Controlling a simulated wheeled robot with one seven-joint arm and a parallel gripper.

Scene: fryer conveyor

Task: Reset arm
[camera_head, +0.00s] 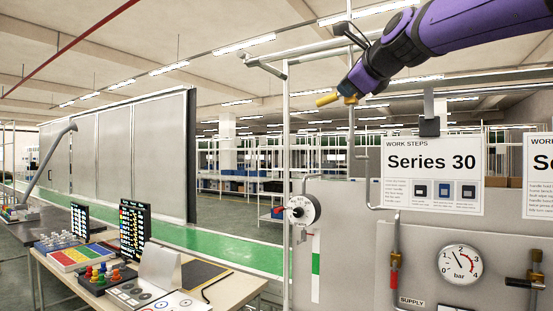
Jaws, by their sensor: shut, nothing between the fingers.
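My gripper (337,98) is at the end of my purple and black arm, which reaches in from the upper right. Its yellow fingers point left and a little down, and they are shut with nothing between them. The gripper hangs in free air, well above the tables and apart from everything around it. The "Series 30" sign (433,176) stands to the right and below my arm.
A grey panel carries a pressure gauge (460,264) and a round dial (302,209). A metal frame post (286,150) stands left of the gripper. A table (215,290) with colored parts is at lower left, before a green conveyor (225,248).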

